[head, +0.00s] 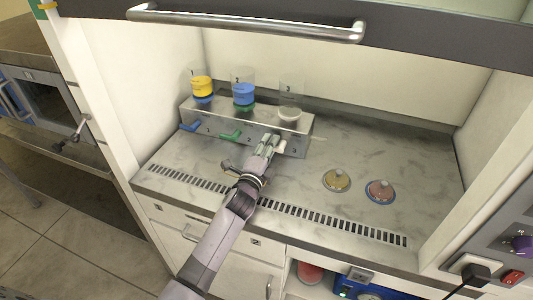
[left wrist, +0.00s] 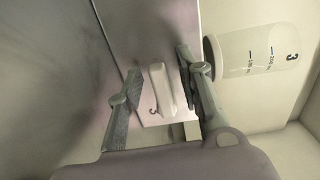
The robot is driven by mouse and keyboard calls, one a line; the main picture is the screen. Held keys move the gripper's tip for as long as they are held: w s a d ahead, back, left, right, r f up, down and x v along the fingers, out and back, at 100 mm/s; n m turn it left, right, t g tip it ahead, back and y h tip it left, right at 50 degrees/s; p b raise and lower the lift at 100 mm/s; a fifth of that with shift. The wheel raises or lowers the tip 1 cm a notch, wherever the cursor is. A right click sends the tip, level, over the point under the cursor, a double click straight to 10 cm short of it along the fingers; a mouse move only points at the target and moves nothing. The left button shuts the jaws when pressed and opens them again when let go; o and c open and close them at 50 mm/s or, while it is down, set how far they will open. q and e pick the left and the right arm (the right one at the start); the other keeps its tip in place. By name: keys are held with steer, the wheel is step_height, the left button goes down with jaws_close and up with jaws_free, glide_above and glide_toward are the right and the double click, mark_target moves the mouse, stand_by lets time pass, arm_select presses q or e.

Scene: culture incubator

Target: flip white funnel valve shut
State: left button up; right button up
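The white valve handle (head: 281,146) is on the front of the steel manifold, below the white-based funnel (head: 290,114) marked 3. In the left wrist view the handle (left wrist: 161,88) lies between the fingers of my left gripper (left wrist: 158,62). The right-hand finger is close beside it; a clear gap shows on the left-hand side. My left gripper (head: 269,139) is open at the manifold's right front. The funnel's clear cup also shows in the left wrist view (left wrist: 262,55). My right gripper is not in view.
The manifold (head: 215,122) also carries a yellow funnel (head: 202,88) and a blue funnel (head: 243,94), with a blue handle (head: 190,126) and a green handle (head: 230,135). Two round dishes (head: 337,180) (head: 380,191) lie to the right. A raised sash (head: 300,35) hangs above.

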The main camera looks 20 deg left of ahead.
arm_select(q)
steer(key=s, duration=1.2)
steer(key=shift+a, duration=0.2)
steer(key=shift+f, duration=0.1)
